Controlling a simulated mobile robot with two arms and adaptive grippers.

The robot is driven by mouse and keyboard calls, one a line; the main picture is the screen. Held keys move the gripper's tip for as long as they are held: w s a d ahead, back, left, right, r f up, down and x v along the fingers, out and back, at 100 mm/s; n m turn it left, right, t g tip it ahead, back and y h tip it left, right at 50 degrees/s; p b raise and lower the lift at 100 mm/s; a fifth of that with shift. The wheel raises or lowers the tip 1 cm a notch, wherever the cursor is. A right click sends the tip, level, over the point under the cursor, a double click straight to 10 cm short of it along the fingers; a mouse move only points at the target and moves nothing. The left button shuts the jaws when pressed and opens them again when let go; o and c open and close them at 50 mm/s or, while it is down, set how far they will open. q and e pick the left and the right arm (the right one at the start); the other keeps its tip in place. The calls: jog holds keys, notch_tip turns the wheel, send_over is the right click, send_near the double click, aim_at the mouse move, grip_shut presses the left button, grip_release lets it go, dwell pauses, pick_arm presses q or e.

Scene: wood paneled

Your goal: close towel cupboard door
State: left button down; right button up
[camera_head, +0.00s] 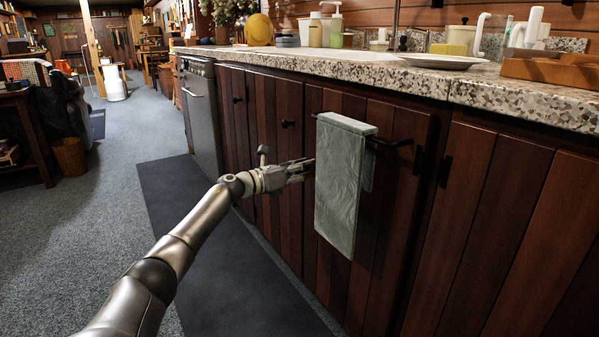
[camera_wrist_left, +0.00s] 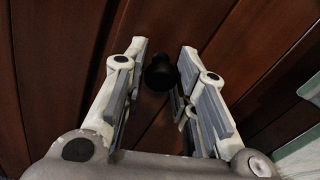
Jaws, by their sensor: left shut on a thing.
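The towel cupboard door (camera_head: 390,215) is dark red-brown wood planks under the stone counter, with a pale green towel (camera_head: 337,195) hanging from a black bar on its front. I cannot tell for sure whether it stands slightly ajar. My left gripper (camera_head: 312,170) is at the door's left side, just left of the towel. In the left wrist view, my left gripper (camera_wrist_left: 168,75) has its two fingers on either side of a round black knob (camera_wrist_left: 160,72) and is shut on it. In the head view the gripper hides this knob. My right gripper is not in view.
The granite counter (camera_head: 400,75) runs above the cupboards and carries bottles, a white plate (camera_head: 443,61) and a wooden tray (camera_head: 555,69). More cupboard doors stand on both sides, with a dishwasher (camera_head: 200,115) farther left. A dark mat (camera_head: 215,260) lies on open carpet.

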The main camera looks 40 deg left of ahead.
pick_arm(q)
jog(key=c, duration=1.5)
grip_release()
jog(key=shift+s, duration=0.1)
jog(key=o, duration=0.4)
jog(key=shift+c, duration=0.2)
jog(key=shift+s+a, duration=0.1)
jog(key=v, duration=1.2)
jog(key=shift+f, duration=0.1)
